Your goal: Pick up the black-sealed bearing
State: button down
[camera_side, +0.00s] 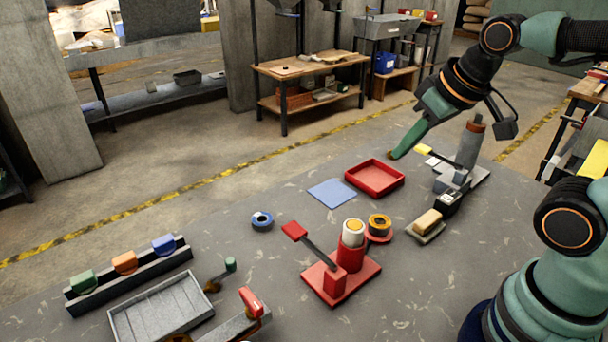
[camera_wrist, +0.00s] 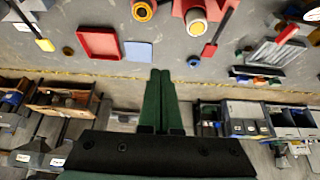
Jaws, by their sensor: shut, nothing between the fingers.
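No bearing is plainly marked as black-sealed. A small blue ring with a dark and pale centre (camera_side: 262,221) lies flat on the grey table, left of the red press; it also shows in the wrist view (camera_wrist: 193,61). An orange-and-black ring (camera_side: 379,222) sits on a red round base right of the press; it shows at the top of the wrist view (camera_wrist: 142,10). I cannot tell which is the black-sealed bearing. My gripper (camera_side: 393,156) is shut and empty beyond the red tray, apart from both rings. Its green fingers lie together in the wrist view (camera_wrist: 160,73).
A red tray (camera_side: 374,192) and a blue mat (camera_side: 332,193) lie mid-table. The red press (camera_side: 341,280) has a raised lever. A rack with coloured blocks (camera_side: 128,277) and a grey tray (camera_side: 160,308) stand left. A brush (camera_side: 427,224) lies right.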

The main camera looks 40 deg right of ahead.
jog(key=c, duration=1.5)
grip_release()
jog(key=shift+c, duration=0.2)
jog(key=o, duration=1.5)
jog(key=shift+c, duration=0.2)
jog(key=n+g, duration=0.6)
jog(key=n, duration=0.6)
send_over(379, 219)
jog(key=f, duration=1.1)
jog(key=a+f, duration=0.1)
jog(key=f, duration=0.5)
jog(key=shift+s+f, duration=0.1)
jog(key=shift+f, duration=0.05)
jog(key=f, duration=0.2)
jog(key=d+f, duration=0.1)
jog(key=f, duration=0.1)
jog(key=shift+f, duration=0.7)
